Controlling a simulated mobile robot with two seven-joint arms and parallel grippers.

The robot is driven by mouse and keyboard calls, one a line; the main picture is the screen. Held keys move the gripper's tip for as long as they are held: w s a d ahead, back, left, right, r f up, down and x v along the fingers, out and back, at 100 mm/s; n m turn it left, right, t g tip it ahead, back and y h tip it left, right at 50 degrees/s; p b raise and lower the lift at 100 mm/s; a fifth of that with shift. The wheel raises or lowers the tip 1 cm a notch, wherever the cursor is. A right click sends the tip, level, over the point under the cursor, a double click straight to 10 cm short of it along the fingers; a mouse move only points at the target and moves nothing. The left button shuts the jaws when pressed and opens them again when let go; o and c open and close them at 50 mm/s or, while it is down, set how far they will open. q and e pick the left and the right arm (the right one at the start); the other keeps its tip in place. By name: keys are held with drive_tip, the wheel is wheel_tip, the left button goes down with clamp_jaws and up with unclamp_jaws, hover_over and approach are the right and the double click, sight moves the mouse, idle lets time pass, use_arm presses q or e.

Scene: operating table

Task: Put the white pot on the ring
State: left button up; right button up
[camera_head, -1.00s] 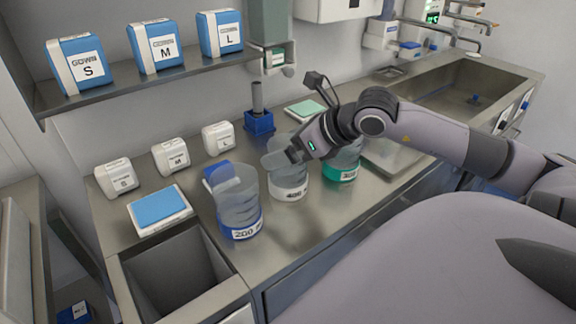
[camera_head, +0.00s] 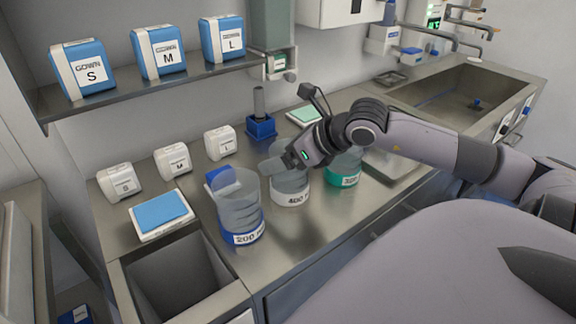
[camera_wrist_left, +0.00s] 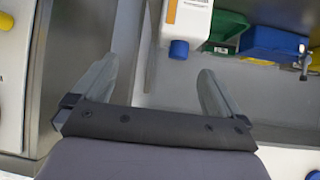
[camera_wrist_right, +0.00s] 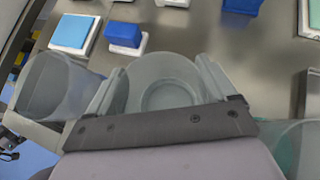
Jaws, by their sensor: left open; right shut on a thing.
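The white pot, a clear jar with a white band marked 400 (camera_head: 291,197), stands on the steel counter between the blue-banded jar (camera_head: 240,217) and the green-banded jar (camera_head: 344,178). My right gripper (camera_head: 272,166) is at its rim, shut on the pot. In the right wrist view the pot's round mouth (camera_wrist_right: 167,95) shows between the fingers (camera_wrist_right: 160,66). My left gripper (camera_wrist_left: 157,65) is open and empty; it shows only in its own wrist view. I cannot make out a ring.
White S, M and L boxes (camera_head: 173,161) and a blue-topped tray (camera_head: 161,213) are on the left. A blue holder (camera_head: 261,127) is behind the pot. An open bin (camera_head: 178,270) is at front left, a sink (camera_head: 465,95) at back right. The counter's front strip is clear.

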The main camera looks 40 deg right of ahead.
wheel_tip(320, 180, up, 20)
drive_tip(key=p, duration=0.4)
idle(0.4)
